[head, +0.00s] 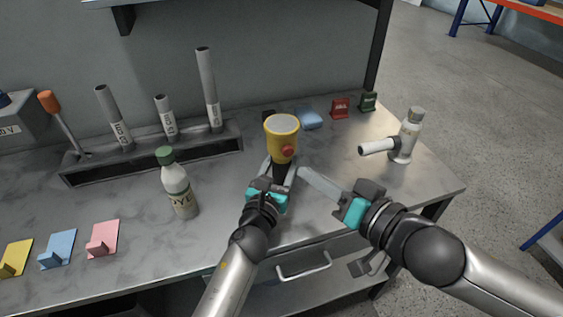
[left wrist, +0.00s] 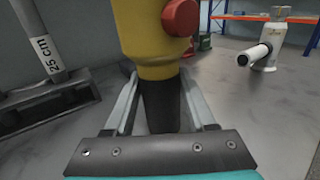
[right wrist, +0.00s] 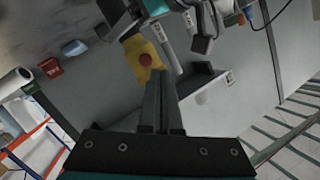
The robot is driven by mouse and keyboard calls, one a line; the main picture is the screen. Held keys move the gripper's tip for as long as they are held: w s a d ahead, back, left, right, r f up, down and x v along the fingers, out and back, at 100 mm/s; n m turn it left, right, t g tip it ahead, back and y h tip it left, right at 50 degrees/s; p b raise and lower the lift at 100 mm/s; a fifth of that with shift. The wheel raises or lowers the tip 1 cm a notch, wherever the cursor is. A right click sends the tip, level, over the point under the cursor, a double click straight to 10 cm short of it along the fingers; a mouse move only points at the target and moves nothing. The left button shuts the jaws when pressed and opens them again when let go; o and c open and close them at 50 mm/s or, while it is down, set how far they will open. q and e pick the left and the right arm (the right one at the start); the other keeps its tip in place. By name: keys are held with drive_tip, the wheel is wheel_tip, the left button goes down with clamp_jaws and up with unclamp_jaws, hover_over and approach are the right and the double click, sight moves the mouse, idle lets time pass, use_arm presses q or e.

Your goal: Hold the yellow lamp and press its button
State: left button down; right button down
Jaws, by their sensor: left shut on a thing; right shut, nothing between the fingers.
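The yellow lamp (head: 281,143) has a pale round top, a red button (head: 288,151) on its side and a black handle (left wrist: 161,105). My left gripper (head: 276,176) is shut on the black handle and holds the lamp upright above the table. The button faces right, toward my right arm. My right gripper (head: 305,174) is shut and empty, to the right of the lamp and a little below the button, apart from it in the head view. In the right wrist view the button (right wrist: 146,60) shows just beyond the shut fingertips (right wrist: 161,75).
The grey table (head: 330,225) carries a rack (head: 150,155) with several tubes, a green-capped bottle (head: 179,187), and coloured holders (head: 103,238) at front left. A white device (head: 405,140) stands at right. Red (head: 340,108) and green (head: 368,101) items sit at the back.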

sight(287, 151)
drive_tip(key=w+a+f+g+y, duration=0.1)
drive_tip(key=w+f+g+y, duration=0.1)
drive_tip(key=w+y, duration=0.3)
drive_tip(key=shift+w+a+f+g+y, duration=0.25)
drive_tip(key=shift+w+a+g+y, duration=0.15)
drive_tip(key=shift+y, duration=1.2)
drive_tip(key=shift+w, duration=0.1)
idle(1.7)
